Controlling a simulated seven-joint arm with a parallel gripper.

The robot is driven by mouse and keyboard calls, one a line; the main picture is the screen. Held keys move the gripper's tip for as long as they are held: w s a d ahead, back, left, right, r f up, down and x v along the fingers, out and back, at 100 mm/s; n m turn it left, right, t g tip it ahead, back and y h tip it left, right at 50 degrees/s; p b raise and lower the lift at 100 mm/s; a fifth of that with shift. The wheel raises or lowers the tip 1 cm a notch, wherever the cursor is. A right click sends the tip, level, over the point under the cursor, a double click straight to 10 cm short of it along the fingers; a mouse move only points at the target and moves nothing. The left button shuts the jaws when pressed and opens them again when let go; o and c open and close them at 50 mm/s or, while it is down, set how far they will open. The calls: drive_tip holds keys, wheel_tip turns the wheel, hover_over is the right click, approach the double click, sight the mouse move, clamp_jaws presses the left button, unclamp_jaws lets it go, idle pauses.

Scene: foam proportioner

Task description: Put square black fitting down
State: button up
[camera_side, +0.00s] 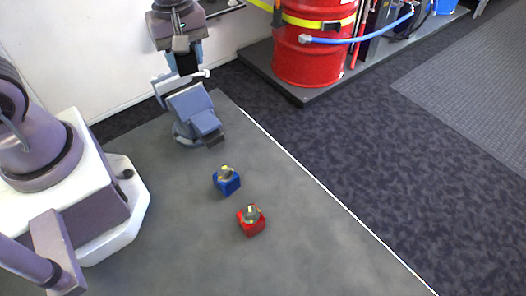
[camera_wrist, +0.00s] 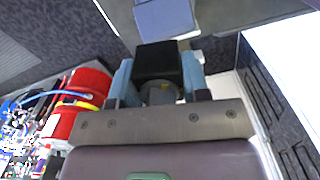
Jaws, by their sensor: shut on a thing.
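The square black fitting (camera_wrist: 158,60) is between the light-blue fingers of my gripper (camera_wrist: 158,76) in the wrist view. A grey round part with a yellow mark shows on its gripper side. In the side view my gripper (camera_side: 184,58) hangs at the upper left, shut on the black fitting (camera_side: 187,65). The fitting appears just above or behind a blue-grey vise-like device (camera_side: 192,105); I cannot tell whether they touch. The device also shows past the fitting in the wrist view (camera_wrist: 165,16).
A blue fitting (camera_side: 227,182) and a red fitting (camera_side: 251,224) sit on the grey table (camera_side: 310,255). Bare table lies around them. A red drum (camera_side: 310,45) with a yellow band and a blue hose stands on a platform beyond the table. A white wall (camera_side: 90,50) stands behind.

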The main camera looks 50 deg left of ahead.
drive_tip(key=s+d+f+m, duration=0.2)
drive_tip(key=s+d+m, duration=0.2)
drive_tip(key=d, duration=0.3)
drive_tip(key=s+d+f+m, duration=0.3)
drive_tip(key=d, duration=0.4)
hover_over(271, 172)
drive_tip(key=f, duration=0.5)
drive_tip(key=s+f, duration=0.1)
drive_tip(key=f, duration=0.2)
drive_tip(key=shift+a+f, duration=0.2)
drive_tip(key=shift+f, duration=0.1)
drive_tip(key=shift+w+d+f, duration=0.15)
drive_tip(key=shift+w+f, duration=0.25)
drive_tip(key=shift+f, duration=0.1)
drive_tip(key=shift+w+f, duration=0.15)
drive_tip(key=shift+f, duration=1.45)
drive_tip(key=o, duration=1.1)
drive_tip(key=shift+f, duration=0.15)
